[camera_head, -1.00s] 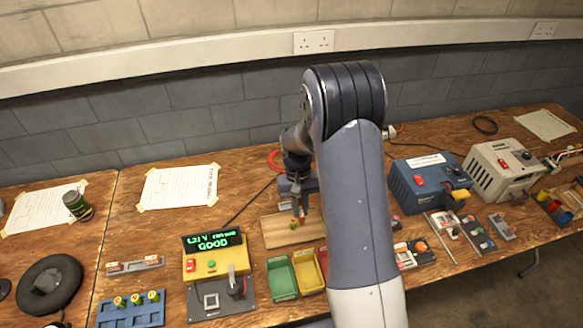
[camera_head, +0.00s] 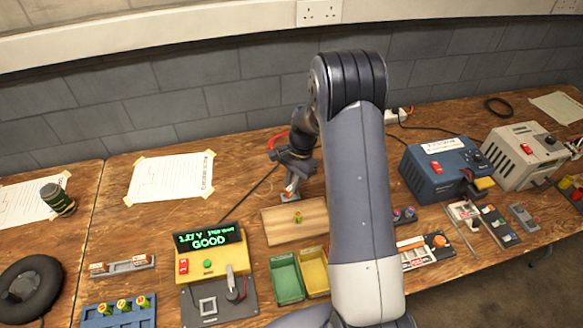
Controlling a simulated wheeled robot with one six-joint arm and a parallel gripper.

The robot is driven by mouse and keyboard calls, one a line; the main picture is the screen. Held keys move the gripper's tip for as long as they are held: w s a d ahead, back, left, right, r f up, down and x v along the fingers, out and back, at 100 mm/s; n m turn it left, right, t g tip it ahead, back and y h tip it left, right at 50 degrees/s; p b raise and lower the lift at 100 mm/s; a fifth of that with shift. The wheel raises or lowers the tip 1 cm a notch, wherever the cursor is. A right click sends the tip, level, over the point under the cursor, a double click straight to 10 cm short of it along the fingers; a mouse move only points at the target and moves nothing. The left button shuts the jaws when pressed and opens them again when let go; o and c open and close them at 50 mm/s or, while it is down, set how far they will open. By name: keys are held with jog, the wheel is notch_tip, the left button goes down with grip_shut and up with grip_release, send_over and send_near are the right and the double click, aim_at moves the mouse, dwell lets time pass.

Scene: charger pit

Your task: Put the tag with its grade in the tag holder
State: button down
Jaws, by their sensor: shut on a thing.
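My gripper (camera_head: 289,194) points down just behind the wooden board (camera_head: 272,233). It is shut on a tiny thing that I take for the tag; its grade cannot be read. A small cell (camera_head: 298,217) in green, yellow and red is on the board, apart from the gripper. The tester (camera_head: 208,262) at front left shows green text with "GOOD" on its display (camera_head: 208,240). A narrow grey rack (camera_head: 123,267) with small red and white pieces lies left of the tester. I cannot tell which piece is the tag holder.
A green bin (camera_head: 287,281) and a yellow bin (camera_head: 314,272) stand in front of the board. A blue rack (camera_head: 119,312) with several cells is at front left. A blue charger box (camera_head: 437,166) stands right of my arm.

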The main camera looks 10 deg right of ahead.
jog(key=shift+w+d+f+m+t+y+b, duration=0.1)
jog(key=shift+w+f+m+t+b, duration=0.2)
jog(key=shift+w+f+m+b, duration=0.5)
jog(key=shift+w+d+f+m+t+y+b, duration=0.1)
jog(key=shift+w+f+m+t+b, duration=0.2)
jog(key=shift+f+m, duration=0.95)
jog(key=shift+w+d+f+m+t+y+b, duration=0.1)
jog(key=shift+w+f+m+t+b, duration=0.35)
jog(key=shift+m, duration=1)
jog(key=shift+f+b, duration=0.75)
jog(key=shift+f, duration=0.1)
jog(key=c, duration=1.3)
grip_release()
jog(key=shift+r, duration=0.1)
